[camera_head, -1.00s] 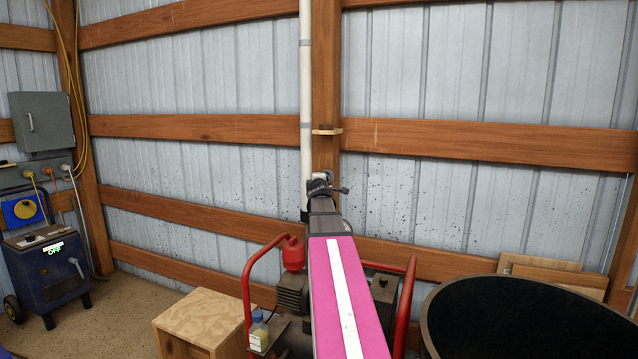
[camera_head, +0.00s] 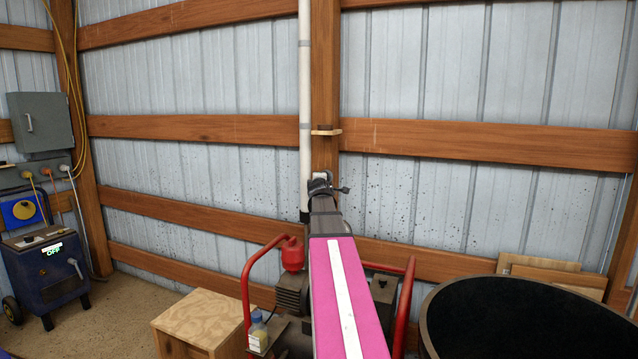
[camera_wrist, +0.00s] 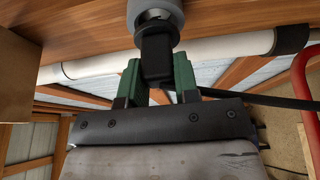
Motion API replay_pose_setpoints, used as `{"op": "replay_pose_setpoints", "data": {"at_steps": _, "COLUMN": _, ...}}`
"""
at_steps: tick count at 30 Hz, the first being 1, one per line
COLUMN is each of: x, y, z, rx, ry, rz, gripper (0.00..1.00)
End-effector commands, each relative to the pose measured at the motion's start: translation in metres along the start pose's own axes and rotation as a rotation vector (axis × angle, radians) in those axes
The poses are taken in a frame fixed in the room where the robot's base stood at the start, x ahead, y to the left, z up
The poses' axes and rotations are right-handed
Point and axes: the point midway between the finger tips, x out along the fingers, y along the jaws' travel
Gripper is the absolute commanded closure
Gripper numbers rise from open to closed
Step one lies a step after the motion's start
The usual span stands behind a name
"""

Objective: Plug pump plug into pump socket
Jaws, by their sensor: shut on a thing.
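My gripper (camera_wrist: 158,78) has green fingers and is shut on a black plug (camera_wrist: 156,52) in the wrist view. A round grey fitting with a metal ring (camera_wrist: 157,14), which looks like the pump socket, is right at the plug's far end. The two overlap in the picture, and I cannot tell whether the plug's prongs are inside. A black cord (camera_wrist: 280,101) runs off to the right of the gripper. In the head view my gripper (camera_head: 320,186) is small, in front of the wooden post, and my arm hides much of what lies below it.
A white vertical pipe (camera_head: 306,100) runs beside the wooden post (camera_head: 326,60). Below are a red-framed machine (camera_head: 292,288), a plywood box (camera_head: 200,320) and a large black round tub (camera_head: 520,315). A blue machine (camera_head: 48,265) stands at left.

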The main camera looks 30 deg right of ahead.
Motion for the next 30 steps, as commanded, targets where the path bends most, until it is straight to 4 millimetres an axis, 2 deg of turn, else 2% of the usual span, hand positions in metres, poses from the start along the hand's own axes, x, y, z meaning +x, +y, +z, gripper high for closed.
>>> {"op": "replay_pose_setpoints", "data": {"at_steps": 14, "x": 0.012, "y": 0.000, "z": 0.005, "rx": -0.001, "ry": 0.000, "rz": 0.000, "gripper": 1.00}}
{"op": "replay_pose_setpoints", "data": {"at_steps": 15, "x": 0.012, "y": 0.000, "z": 0.005, "rx": 0.000, "ry": 0.000, "rz": 0.000, "gripper": 0.68}}
{"op": "replay_pose_setpoints", "data": {"at_steps": 18, "x": 0.011, "y": 0.000, "z": 0.005, "rx": 0.000, "ry": 0.000, "rz": 0.000, "gripper": 0.41}}
{"op": "replay_pose_setpoints", "data": {"at_steps": 30, "x": 0.006, "y": 0.000, "z": 0.005, "rx": 0.000, "ry": 0.000, "rz": 0.000, "gripper": 0.41}}
